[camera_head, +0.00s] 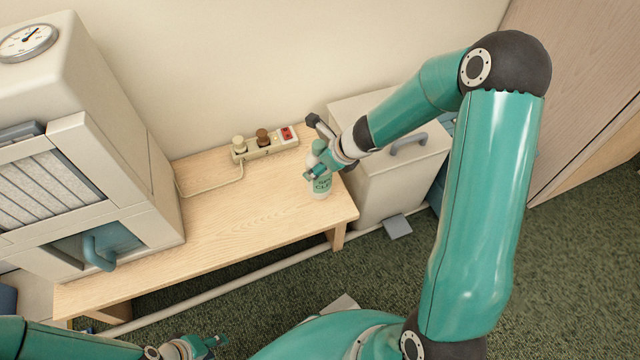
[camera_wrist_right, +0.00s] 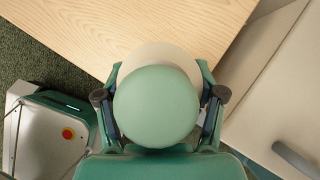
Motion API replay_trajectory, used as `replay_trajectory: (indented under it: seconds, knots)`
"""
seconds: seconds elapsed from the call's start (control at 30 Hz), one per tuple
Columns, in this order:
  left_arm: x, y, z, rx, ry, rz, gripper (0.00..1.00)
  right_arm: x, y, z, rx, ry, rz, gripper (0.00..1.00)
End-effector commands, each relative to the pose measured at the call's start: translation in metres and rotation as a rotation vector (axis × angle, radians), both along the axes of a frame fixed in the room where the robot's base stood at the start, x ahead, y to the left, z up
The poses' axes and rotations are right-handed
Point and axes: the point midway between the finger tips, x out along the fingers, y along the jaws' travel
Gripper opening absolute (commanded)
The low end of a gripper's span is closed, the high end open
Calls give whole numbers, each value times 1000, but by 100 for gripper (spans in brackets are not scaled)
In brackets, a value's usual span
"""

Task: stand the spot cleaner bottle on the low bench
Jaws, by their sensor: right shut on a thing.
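The spot cleaner bottle (camera_head: 322,187) is pale with a green label and stands upright at the right end of the low wooden bench (camera_head: 215,215). I cannot tell whether its base touches the bench. My right gripper (camera_head: 317,168) is shut on the bottle's upper part. In the right wrist view the bottle's round green top (camera_wrist_right: 155,106) sits between the fingers, with the bench (camera_wrist_right: 120,25) beyond it. My left gripper (camera_head: 205,345) is low at the bottom edge, away from the bench and partly cut off; its jaw opening is unclear.
A power strip (camera_head: 265,145) with plugs and a cable lies at the bench's back. A large beige machine (camera_head: 110,150) stands at its left. A beige cabinet with a grey handle (camera_head: 385,165) adjoins its right end. The bench's middle is bare.

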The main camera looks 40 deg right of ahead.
Motion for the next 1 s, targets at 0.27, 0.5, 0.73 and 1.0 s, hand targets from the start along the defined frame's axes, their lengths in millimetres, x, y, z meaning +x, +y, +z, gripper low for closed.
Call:
replay_trajectory:
  seconds: [0.27,0.5,0.73,1.0]
  knots:
    - [0,0,-15,0,-1,0,40,0,0,-16,0,-2,-1,0]
    - [0,0,-45,0,0,0,40,0,-1,-47,0,-2,-1,0]
    - [0,0,-48,0,0,0,40,0,-1,-50,-1,-2,-1,0]
    - [0,0,-50,0,0,0,40,0,-1,-53,0,0,-1,72]
